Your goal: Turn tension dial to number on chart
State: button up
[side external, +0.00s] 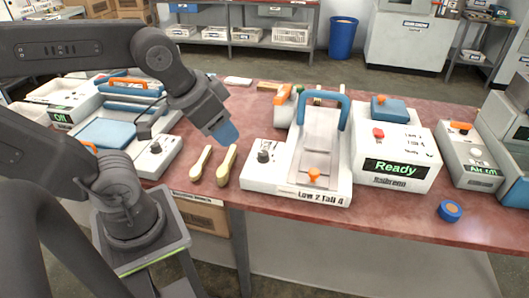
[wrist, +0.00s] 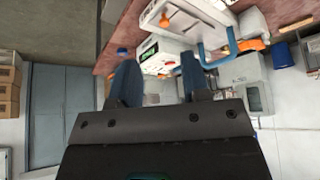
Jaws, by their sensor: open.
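A black dial (side external: 263,156) sits on a white box left of the press (side external: 318,140). The press has a blue handle (side external: 344,108) and an orange knob (side external: 314,174). A label (side external: 317,195) on its front reads "Low 2 Tall 4". The dial's pointer setting is too small to read. My gripper (side external: 225,133) is above the table, up and left of the dial, touching nothing. In the wrist view my gripper (wrist: 161,76) shows two blue fingers spread apart and empty. The press (wrist: 190,18) shows beyond them; the dial cannot be made out there.
A second box with a black knob (side external: 156,147) stands further left. Right of the press are a "Ready" display box (side external: 395,167), a blue tape roll (side external: 450,211) and another unit (side external: 470,155). The front table edge is mostly clear.

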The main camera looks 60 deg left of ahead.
jog(key=shift+o, duration=0.3)
jog(key=shift+o, duration=0.8)
jog(key=shift+w+a, duration=0.1)
jog(key=shift+o, duration=0.4)
jog(key=w+n, duration=0.1)
jog(key=w+a+n+g, duration=0.1)
jog(key=w, duration=0.1)
jog(key=w+a+n+g, duration=0.1)
jog(key=n, duration=0.1)
jog(key=shift+w+a, duration=0.25)
jog(key=shift+w, duration=0.15)
jog(key=n+g+h, duration=0.4)
jog(key=n+h, duration=0.1)
jog(key=n, duration=0.9)
send_over(263, 152)
jog(key=a, duration=0.5)
notch_tip(263, 152, down, 12)
jog(key=shift+y, duration=0.3)
jog(key=x, duration=1.2)
jog(key=shift+w+d+f, duration=0.1)
jog(key=shift+w+f, duration=0.1)
jog(key=shift+f, duration=0.15)
jog(key=shift+c, duration=0.3)
jog(key=c, duration=0.9)
